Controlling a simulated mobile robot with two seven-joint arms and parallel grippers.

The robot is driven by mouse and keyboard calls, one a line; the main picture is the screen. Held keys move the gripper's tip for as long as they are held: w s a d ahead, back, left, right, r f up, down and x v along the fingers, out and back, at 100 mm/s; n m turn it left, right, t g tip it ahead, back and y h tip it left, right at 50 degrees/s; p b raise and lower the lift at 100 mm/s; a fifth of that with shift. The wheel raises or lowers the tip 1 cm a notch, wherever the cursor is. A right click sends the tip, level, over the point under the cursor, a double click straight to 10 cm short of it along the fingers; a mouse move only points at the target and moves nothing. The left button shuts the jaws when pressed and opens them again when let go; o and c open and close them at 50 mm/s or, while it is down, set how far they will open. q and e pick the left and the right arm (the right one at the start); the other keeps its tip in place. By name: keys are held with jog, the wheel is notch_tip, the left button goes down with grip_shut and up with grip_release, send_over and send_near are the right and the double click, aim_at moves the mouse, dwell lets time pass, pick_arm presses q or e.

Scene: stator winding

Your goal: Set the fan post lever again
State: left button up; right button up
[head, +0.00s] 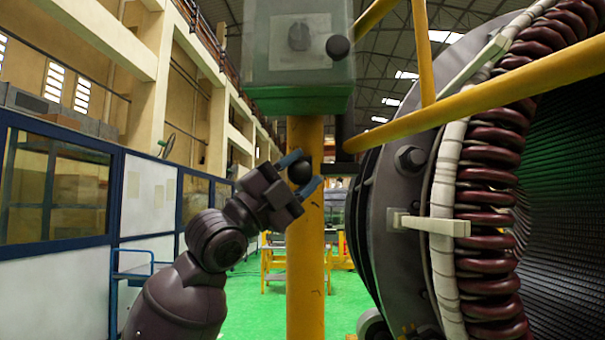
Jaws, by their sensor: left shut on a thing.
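The yellow post (306,240) stands upright in the middle of the head view. It carries a grey box (270,50) with a green base and a round dial on its front. My left gripper (301,173) is in front of the post, below the box. Its blue-tipped fingers are shut around a black ball knob (300,172), which looks like the lever's end. The lever's arm is mostly hidden, so I cannot tell its angle. Another black ball (338,47) shows at the box's right side. My right gripper is out of view.
The large stator (480,190) with dark red coils fills the right side, close to the post. Yellow rails (480,92) cross in front of it. A blue-framed partition (60,190) runs along the left. Green floor (250,310) is open around the post's foot.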

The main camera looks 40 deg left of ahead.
pick_arm(q)
jog(key=shift+w+a+f, duration=0.1)
jog(key=shift+w+f, duration=0.1)
jog(key=shift+f, duration=0.4)
jog(key=shift+w+a+f, duration=0.1)
jog(key=shift+w+f, duration=0.05)
jog(key=shift+f, duration=0.2)
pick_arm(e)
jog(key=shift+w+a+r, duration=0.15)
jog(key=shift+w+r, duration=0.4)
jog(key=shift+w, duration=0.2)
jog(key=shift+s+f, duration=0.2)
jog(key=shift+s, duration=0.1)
pick_arm(q)
jog(key=o, duration=1.3)
jog(key=shift+w, duration=0.1)
jog(key=shift+c, duration=0.2)
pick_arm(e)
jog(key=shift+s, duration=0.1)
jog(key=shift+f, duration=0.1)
